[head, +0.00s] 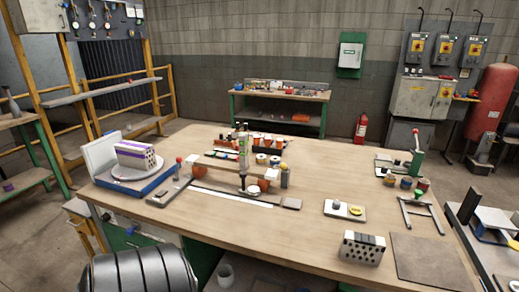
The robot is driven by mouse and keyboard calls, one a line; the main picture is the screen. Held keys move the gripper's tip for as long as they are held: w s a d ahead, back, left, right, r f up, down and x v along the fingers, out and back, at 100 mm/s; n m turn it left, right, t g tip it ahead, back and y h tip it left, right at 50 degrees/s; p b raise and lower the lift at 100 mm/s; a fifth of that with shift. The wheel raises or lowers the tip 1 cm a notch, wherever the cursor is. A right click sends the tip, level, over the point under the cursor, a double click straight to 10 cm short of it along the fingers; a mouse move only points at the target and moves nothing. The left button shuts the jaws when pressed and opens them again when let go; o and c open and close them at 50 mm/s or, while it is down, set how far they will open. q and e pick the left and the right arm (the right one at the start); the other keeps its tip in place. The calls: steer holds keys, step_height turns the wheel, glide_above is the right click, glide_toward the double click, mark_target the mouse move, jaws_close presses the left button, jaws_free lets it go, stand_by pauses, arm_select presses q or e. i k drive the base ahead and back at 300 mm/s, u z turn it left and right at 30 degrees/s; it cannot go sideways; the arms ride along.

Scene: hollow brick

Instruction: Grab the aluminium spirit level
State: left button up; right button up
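I cannot pick out the aluminium spirit level for certain. A long pale strip (236,200) lies flat on the wooden workbench (300,228), along the front of a measuring fixture (205,169); it is too small to tell whether it is a level. A grey H-shaped metal frame (421,215) lies at the right of the bench. A grey block with holes (362,249) stands near the front edge. Neither of my grippers is in view.
A striped purple-and-white block (136,155) sits on a round plate at the left. A small plate with two parts (345,210) lies right of centre. A dark flat board (428,262) lies at the front right. The bench middle-front is clear. A black ribbed shape (140,272) fills the bottom left.

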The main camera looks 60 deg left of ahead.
mark_target(243, 141)
steer(key=u, duration=0.45)
steer(key=i, duration=0.7)
steer(key=u, duration=0.65)
